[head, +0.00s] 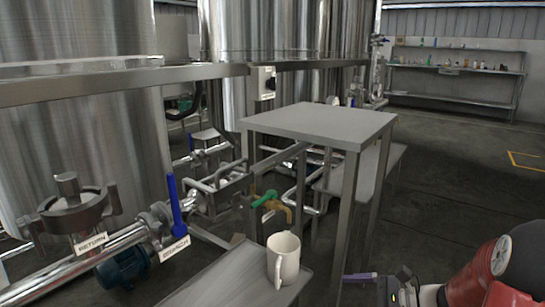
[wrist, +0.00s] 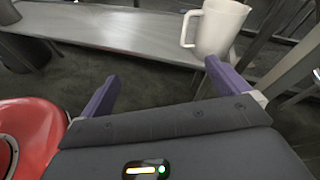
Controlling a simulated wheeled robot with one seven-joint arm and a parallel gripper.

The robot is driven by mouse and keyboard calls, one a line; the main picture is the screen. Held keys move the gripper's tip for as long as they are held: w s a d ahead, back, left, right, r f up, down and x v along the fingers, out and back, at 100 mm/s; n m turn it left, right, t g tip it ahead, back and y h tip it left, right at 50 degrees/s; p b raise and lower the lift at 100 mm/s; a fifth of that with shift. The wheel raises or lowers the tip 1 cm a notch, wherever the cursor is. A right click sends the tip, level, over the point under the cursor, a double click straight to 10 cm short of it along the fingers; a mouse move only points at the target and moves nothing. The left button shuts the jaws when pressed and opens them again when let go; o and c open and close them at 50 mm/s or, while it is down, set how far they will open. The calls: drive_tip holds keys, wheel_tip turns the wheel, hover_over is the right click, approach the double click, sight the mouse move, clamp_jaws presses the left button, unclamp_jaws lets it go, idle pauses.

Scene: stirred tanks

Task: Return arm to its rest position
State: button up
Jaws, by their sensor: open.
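My gripper (wrist: 160,80) is open in the wrist view, its two purple fingers spread wide with nothing between them. In the head view part of my gripper (head: 362,277) shows at the bottom right, with one purple finger pointing left. A white mug (head: 284,259) stands upright on a low grey bench, to the left of my gripper and apart from it. The mug (wrist: 218,28) also shows at the top of the wrist view, beyond the right finger. The red part at the lower right of the head view is my arm.
The low bench (head: 215,283) runs along the bottom. A taller grey table (head: 322,122) stands behind it on metal legs. Steel tanks (head: 75,150), pipes and a blue-handled valve (head: 176,207) fill the left. Shelves (head: 455,70) stand far back. Open floor (head: 445,160) lies right.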

drive_tip(key=s+a+r+n+g+h+p, duration=0.2)
drive_tip(key=s+a+r+n+h, duration=0.1)
drive_tip(key=s+r+n+h, duration=0.3)
drive_tip(key=s+a+r+n+g+h+p, duration=0.1)
drive_tip(key=s+a+r+n+h+p, duration=0.2)
drive_tip(key=s+n, duration=0.5)
drive_tip(key=s+d+r+n+t+h+p, duration=0.1)
drive_tip(key=s+d+r+n+t+h, duration=0.2)
drive_tip(key=r, duration=0.4)
drive_tip(key=shift+s+d+n+t+h, duration=0.15)
drive_tip(key=shift+s+n+t+h, duration=0.15)
drive_tip(key=shift+n+h, duration=0.7)
